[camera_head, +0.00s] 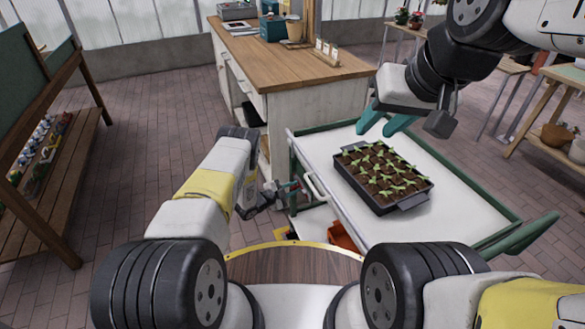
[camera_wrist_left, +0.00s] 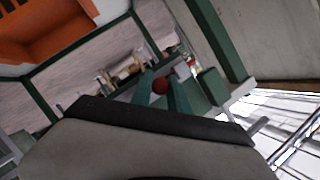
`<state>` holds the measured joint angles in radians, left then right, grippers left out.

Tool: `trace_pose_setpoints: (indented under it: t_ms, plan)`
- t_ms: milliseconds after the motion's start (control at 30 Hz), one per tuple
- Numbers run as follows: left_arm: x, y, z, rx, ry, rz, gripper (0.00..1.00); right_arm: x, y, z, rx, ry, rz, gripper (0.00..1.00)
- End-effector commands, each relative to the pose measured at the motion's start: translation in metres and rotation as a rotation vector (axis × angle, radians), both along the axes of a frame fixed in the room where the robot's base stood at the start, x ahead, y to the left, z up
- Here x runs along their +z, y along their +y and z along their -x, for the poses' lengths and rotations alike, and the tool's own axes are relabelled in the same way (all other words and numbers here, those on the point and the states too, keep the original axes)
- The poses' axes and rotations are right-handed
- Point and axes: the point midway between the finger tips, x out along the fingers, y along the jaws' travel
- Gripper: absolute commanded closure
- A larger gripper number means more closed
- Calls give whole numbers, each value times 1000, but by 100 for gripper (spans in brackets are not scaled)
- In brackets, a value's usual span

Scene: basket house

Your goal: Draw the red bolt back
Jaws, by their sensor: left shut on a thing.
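The red bolt shows as a round red knob (camera_wrist_left: 160,86) between the green fingers of my left gripper (camera_wrist_left: 163,92) in the left wrist view. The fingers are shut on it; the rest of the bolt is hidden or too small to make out. In the head view my left gripper (camera_head: 289,188) is low at the left side of the white cart (camera_head: 455,212), by its green corner post. My right gripper (camera_head: 386,121) hangs above the cart's far left part, its green fingers apart and nothing between them.
A black seedling tray (camera_head: 384,177) stands on the cart top. A wooden-topped cabinet (camera_head: 290,62) is close behind the cart. An orange bin (camera_head: 342,236) sits on the lower shelf, also in the left wrist view (camera_wrist_left: 40,28). Plant shelving (camera_head: 45,150) is at left, with open floor between.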

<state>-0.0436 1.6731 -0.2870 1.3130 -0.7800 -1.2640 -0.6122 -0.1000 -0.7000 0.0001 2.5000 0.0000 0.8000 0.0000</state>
Motion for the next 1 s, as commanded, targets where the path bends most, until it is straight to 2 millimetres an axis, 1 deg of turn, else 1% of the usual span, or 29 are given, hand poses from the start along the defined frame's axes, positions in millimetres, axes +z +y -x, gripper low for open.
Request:
trace_pose_setpoints:
  t_ms: [67, 300, 333, 433, 767, 867, 1000]
  plan:
    - [0, -5, 5, -3, 3, 3, 100, 0, 0, 0, 0, 0, 0, 64]
    - [-1, -6, 7, -8, 3, 3, 100, 0, 0, 0, 0, 0, 0, 64]
    - [-1, -6, 7, -8, 3, 3, 77, 0, 0, 0, 0, 0, 0, 64]
    - [-1, -6, 7, -7, 4, 2, 57, 0, 0, 0, 0, 0, 0, 64]
    - [0, -2, 7, -3, 2, 1, 57, 0, 0, 0, 0, 0, 0, 64]
    - [2, 4, 11, -1, 3, 1, 57, 0, 0, 0, 0, 0, 0, 64]
    - [9, 20, 27, 1, 3, 1, 57, 0, 0, 0, 0, 0, 0, 64]
